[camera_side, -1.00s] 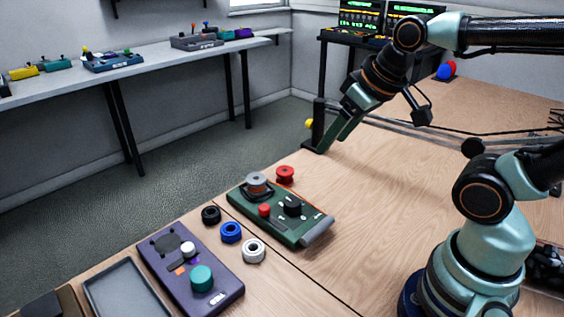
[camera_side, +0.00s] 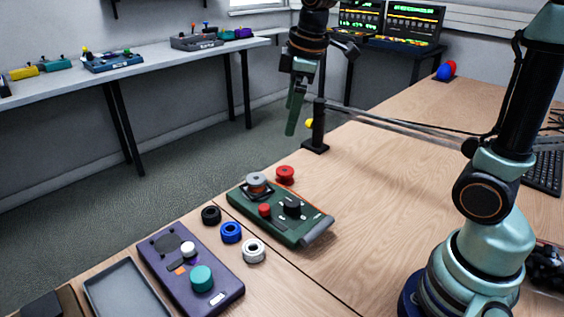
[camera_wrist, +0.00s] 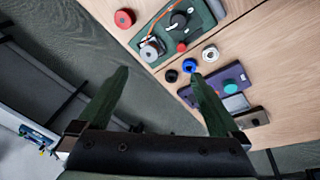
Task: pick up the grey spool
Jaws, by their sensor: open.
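The grey spool (camera_side: 257,180), with an orange-brown band, sits on the far left end of the green device (camera_side: 285,232) on the wooden table. In the wrist view it shows as a pale round thing (camera_wrist: 150,51) at the device's corner, ahead of and between my fingers. My gripper (camera_side: 292,128) hangs in the air above and beyond the device, pointing down, apart from the spool. In the wrist view my gripper (camera_wrist: 158,76) has its two green fingers spread wide with nothing between them.
A red spool (camera_side: 285,174) stands beside the green device. Black (camera_side: 211,215), blue (camera_side: 231,232) and white (camera_side: 253,250) rings lie in front. A purple device (camera_side: 190,268) and grey tray (camera_side: 127,292) are nearby. A black post (camera_side: 317,128) stands at the table's far edge.

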